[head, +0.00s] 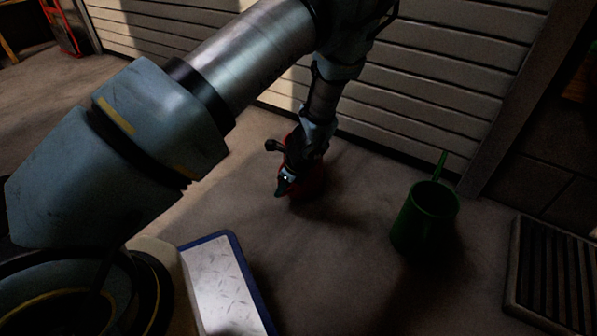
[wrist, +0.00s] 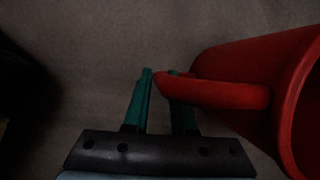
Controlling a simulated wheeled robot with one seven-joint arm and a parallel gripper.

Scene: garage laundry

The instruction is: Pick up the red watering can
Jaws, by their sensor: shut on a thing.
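The red watering can (head: 314,182) is on the concrete floor near the slatted door, mostly hidden behind my gripper in the head view. In the wrist view the red can (wrist: 240,62) fills the right side, with its round opening at the right edge. Its red handle (wrist: 215,94) reaches left to my gripper (wrist: 160,78). The green fingers are shut on this handle, one finger on the near left side and the other partly hidden behind it. In the head view my gripper (head: 283,186) points down at the can. Whether the can touches the floor is unclear.
A green watering can (head: 424,222) stands on the floor to the right. A dark slatted grate (head: 552,275) lies at the lower right. The slatted door (head: 430,90) rises close behind the red can. The floor between the two cans is clear.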

